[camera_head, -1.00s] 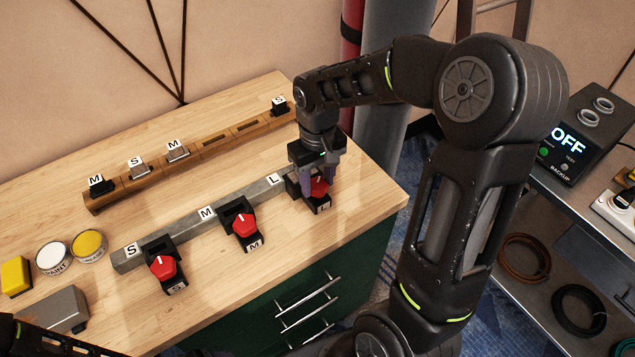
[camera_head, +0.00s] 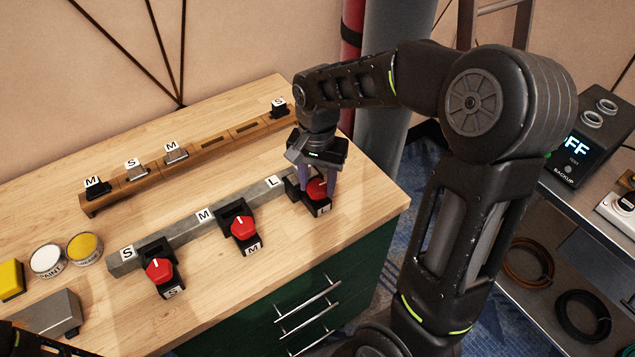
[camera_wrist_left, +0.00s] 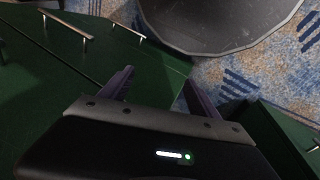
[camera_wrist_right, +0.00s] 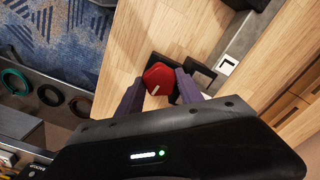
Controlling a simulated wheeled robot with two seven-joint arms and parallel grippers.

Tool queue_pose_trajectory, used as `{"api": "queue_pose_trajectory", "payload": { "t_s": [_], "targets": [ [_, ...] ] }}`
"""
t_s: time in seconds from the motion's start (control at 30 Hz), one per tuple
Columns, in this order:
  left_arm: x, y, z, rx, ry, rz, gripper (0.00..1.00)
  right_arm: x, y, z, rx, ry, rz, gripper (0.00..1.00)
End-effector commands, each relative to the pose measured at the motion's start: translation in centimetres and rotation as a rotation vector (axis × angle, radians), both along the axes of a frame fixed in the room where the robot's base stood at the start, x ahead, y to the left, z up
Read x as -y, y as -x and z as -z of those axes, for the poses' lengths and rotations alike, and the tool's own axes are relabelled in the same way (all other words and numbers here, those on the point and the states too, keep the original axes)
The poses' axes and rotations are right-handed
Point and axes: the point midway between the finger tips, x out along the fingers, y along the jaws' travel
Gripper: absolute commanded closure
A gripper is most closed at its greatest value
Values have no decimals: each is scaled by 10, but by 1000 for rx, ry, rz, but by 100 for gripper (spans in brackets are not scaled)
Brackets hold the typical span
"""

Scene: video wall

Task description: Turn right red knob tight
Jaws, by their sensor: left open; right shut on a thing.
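The right red knob (camera_head: 317,189) sits on a dark base at the end of a grey bar, by the L label. My right gripper (camera_head: 318,190) comes down over it from above. In the right wrist view the red knob (camera_wrist_right: 158,77) shows a white line on its face and lies between the fingertips (camera_wrist_right: 161,85), which are shut on it. The fingers hide part of the knob in the head view. My left gripper (camera_wrist_left: 158,88) is open and empty beside green drawers, with floor beyond.
The middle red knob (camera_head: 243,228) and left red knob (camera_head: 159,271) stand along the grey bar (camera_head: 185,235). A wooden rail (camera_head: 215,143) with small clamps lies behind. Paint tins (camera_head: 48,260) stand at left. A shelf with an OFF box (camera_head: 578,150) is at right.

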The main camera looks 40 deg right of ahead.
Motion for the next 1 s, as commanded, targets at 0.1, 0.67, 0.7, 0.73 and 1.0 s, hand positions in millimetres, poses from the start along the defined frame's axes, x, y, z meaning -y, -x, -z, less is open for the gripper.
{"api": "queue_pose_trajectory", "payload": {
  "t_s": [0.1,0.67,0.7,0.73,1.0],
  "targets": [
    [0,0,1,0,0,0,29,0,-1,-1,4,1,42,97],
    [0,0,1,0,0,0,29,1,-1,-1,4,1,79,56],
    [0,0,1,0,0,0,29,1,-1,-1,4,1,79,53],
    [0,0,1,0,0,0,29,1,-1,-1,4,1,79,50],
    [0,0,1,0,0,0,29,0,0,0,1,0,77,36]
  ]
}}
